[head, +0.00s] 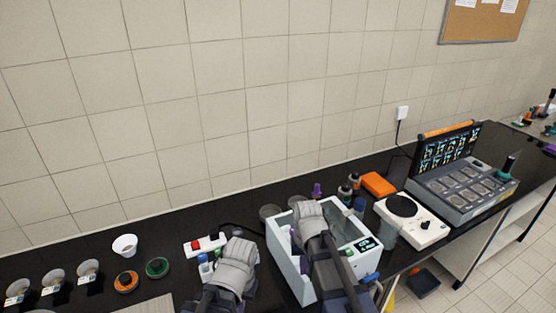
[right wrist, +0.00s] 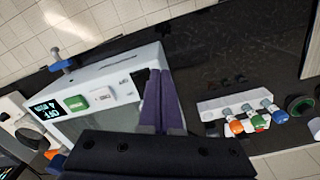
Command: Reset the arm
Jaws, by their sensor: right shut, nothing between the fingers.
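My right arm (head: 310,222) reaches over a white box-shaped machine (head: 281,262) in the head view and hides part of it. In the right wrist view my right gripper (right wrist: 161,88) shows purple fingers pressed together, with nothing between them. The fingers appear in front of the same white machine (right wrist: 110,88), which has a lit display and a green button. I cannot tell whether they touch it. My left arm (head: 236,268) stands left of the machine in the head view; its gripper fingers do not show.
A white rack (head: 205,245) with coloured caps sits left of the machine. A white cup (head: 125,245), orange and dark green rings and several small dishes lie farther left. A white round-topped device (head: 412,220), an orange box (head: 378,185) and a grey case (head: 462,188) stand right.

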